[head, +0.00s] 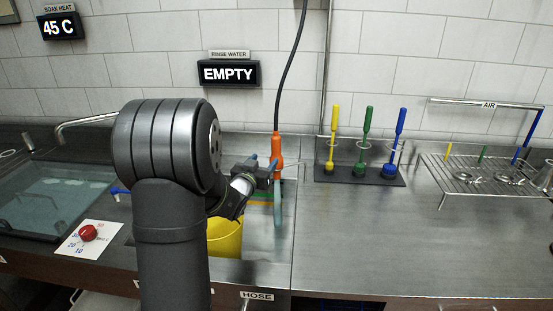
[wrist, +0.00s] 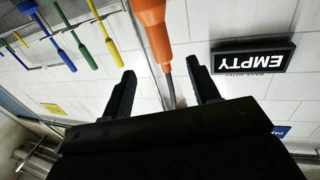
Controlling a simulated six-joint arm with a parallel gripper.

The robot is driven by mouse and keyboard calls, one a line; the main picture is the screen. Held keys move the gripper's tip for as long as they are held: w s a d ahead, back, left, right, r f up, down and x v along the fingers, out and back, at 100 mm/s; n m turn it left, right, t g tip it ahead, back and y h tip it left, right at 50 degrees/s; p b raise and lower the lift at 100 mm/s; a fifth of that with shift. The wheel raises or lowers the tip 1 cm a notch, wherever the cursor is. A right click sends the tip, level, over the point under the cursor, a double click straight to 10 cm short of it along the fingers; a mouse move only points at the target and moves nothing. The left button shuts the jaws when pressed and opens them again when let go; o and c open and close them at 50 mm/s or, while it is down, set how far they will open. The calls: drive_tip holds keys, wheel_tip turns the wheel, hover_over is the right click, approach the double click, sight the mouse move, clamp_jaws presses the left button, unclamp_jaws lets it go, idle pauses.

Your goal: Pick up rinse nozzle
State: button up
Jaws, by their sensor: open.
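The rinse nozzle is orange (head: 277,146) and hangs upright on a dark hose at the back of the sink in the head view. In the wrist view, which is upside down, the orange nozzle (wrist: 154,30) runs from the top edge down to its hose. My gripper (head: 274,170) is beside the nozzle's lower part in the head view. In the wrist view my gripper (wrist: 161,68) is open, with one finger on each side of the nozzle's hose end. I cannot tell whether a finger touches it. My arm hides part of the sink.
A yellow bucket (head: 225,237) stands in the sink below my gripper. A rack with yellow, green and blue brushes (head: 360,175) is to the right, then a wire drying rack (head: 480,175). A red knob (head: 88,233) sits left. The right-hand counter (head: 380,240) is clear.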

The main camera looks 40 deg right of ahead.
sight(274, 148)
drive_tip(key=x, duration=0.8)
drive_tip(key=shift+d, duration=0.1)
drive_tip(key=shift+x, duration=2.6)
drive_tip(key=shift+r, duration=0.15)
drive_tip(key=shift+c, duration=0.4)
drive_tip(key=c, duration=1)
